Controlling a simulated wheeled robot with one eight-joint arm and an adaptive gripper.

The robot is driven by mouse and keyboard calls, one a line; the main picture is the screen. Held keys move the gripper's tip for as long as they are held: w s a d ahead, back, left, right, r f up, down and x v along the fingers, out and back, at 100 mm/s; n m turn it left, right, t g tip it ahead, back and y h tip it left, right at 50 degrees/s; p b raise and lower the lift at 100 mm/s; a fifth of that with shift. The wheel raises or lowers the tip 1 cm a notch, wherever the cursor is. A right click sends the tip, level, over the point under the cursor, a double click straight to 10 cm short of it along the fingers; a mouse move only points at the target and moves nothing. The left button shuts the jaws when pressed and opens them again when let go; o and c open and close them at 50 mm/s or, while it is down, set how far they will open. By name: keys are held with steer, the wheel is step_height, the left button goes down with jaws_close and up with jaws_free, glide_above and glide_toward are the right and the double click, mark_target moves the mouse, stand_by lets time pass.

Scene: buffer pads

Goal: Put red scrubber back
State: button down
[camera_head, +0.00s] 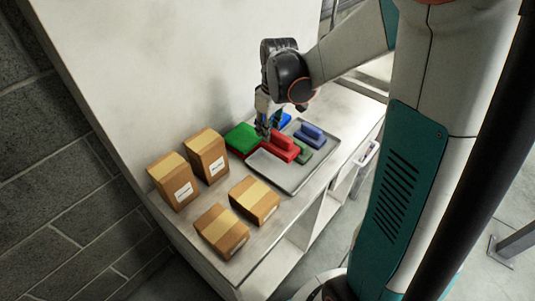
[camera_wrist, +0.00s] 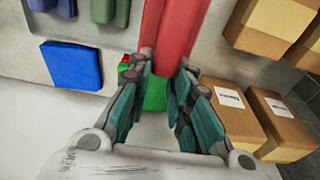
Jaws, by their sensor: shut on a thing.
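The red scrubber (camera_head: 284,148) is between my gripper's fingers, over or on the grey tray (camera_head: 291,188); I cannot tell whether it touches the tray. In the wrist view the red scrubber (camera_wrist: 168,28) runs up from between the fingertips. My gripper (camera_head: 270,130) is shut on it; its teal fingers (camera_wrist: 162,72) stand on either side. A blue scrubber (camera_head: 311,134) and a green scrubber (camera_head: 304,153) are on the tray to the right. A green pad (camera_head: 241,137) and a blue pad (camera_head: 284,120) lie beside the tray, by the wall. A red pad is mostly hidden.
Several cardboard boxes stand on the left part of the shelf top: two near the wall (camera_head: 207,155) and two nearer the front (camera_head: 222,231). The wall rises close behind the pads. The tray's near left part is bare.

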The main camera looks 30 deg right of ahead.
step_height(320, 180, down, 9)
steer(key=b, duration=0.2)
steer(key=shift+f+b, duration=0.1)
steer(key=shift+b, duration=0.25)
steer(key=shift+f, duration=0.15)
steer(key=c, duration=1.5)
jaws_free()
steer(key=shift+o, duration=0.2)
steer(key=r+p, duration=0.1)
steer(key=r, duration=0.3)
steer(key=s+r+p, duration=0.1)
steer(key=r, duration=0.3)
steer(key=r+p, duration=0.2)
steer(key=r, duration=0.2)
steer(key=shift+s+d+r, duration=0.15)
steer(key=shift+s+d, duration=0.1)
steer(key=shift+d, duration=0.05)
